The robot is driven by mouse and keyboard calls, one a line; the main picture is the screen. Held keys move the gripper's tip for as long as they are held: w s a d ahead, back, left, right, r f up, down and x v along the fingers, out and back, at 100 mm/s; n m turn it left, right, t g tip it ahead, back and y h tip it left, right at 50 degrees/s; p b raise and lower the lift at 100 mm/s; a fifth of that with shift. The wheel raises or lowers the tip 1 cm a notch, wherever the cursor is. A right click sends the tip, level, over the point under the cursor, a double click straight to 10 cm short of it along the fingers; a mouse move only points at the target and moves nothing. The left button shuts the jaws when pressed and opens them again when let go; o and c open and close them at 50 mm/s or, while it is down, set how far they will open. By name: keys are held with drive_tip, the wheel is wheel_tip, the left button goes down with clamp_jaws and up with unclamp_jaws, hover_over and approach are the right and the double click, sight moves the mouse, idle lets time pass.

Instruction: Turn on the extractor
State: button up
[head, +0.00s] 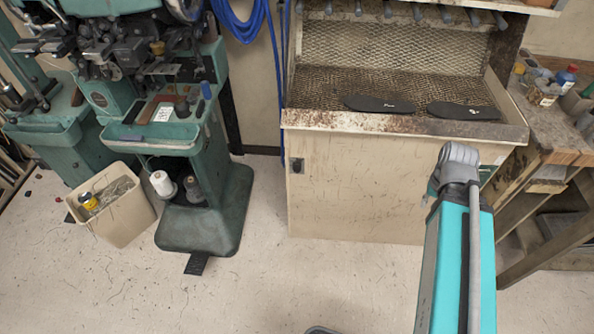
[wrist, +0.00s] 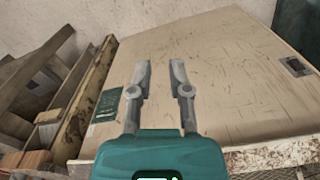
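The extractor (head: 360,190) is a scuffed cream cabinet with a mesh back and a mesh work surface. A small dark switch (head: 297,165) sits at the upper left of its front panel. In the wrist view the same switch (wrist: 296,66) is near the right edge, and the front panel (wrist: 210,75) fills the middle. My gripper (wrist: 160,68) is open and empty, with a gap between its two fingers. It points at the panel, well to one side of the switch. In the head view my arm hides the gripper.
Two dark soles (head: 380,104) lie on the mesh surface. A wooden bench (head: 545,150) with bottles stands close on the right. A green stitching machine (head: 200,190) and a cream bin (head: 115,205) stand on the left. The floor (head: 300,275) before the cabinet is clear.

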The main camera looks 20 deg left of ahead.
sight(297, 171)
drive_tip(key=shift+f, duration=0.15)
clamp_jaws()
drive_tip(key=w+a+f+n+t+h+b, duration=0.2)
drive_tip(key=w+a+f+n+t+b, duration=0.25)
drive_tip(key=a+f+b, duration=0.5)
drive_tip(key=w+a+f+n+t+h+b, duration=0.2)
drive_tip(key=w+a+f+n+t+b, duration=0.4)
drive_tip(key=b, duration=0.7)
drive_tip(key=s+a+f+n+t+y+b, duration=0.1)
drive_tip(key=s+a+f+n+y+b, duration=0.1)
drive_tip(key=a+b, duration=0.4)
drive_tip(key=s+a+f+n+t+y+b, duration=0.2)
drive_tip(key=a+f+n+b, duration=0.3)
drive_tip(key=a, duration=0.6)
drive_tip(key=s+a+f+n+t+y+b, duration=0.2)
drive_tip(key=a+f+n+y+b, duration=0.1)
drive_tip(key=a+b, duration=0.6)
drive_tip(key=shift+s+f+y, duration=0.3)
drive_tip(key=shift+y, duration=0.3)
drive_tip(key=shift+w+n+t, duration=0.1)
drive_tip(key=shift+n+t, duration=0.15)
drive_tip(key=shift+b+x, duration=0.95)
drive_tip(key=shift+x, duration=6)
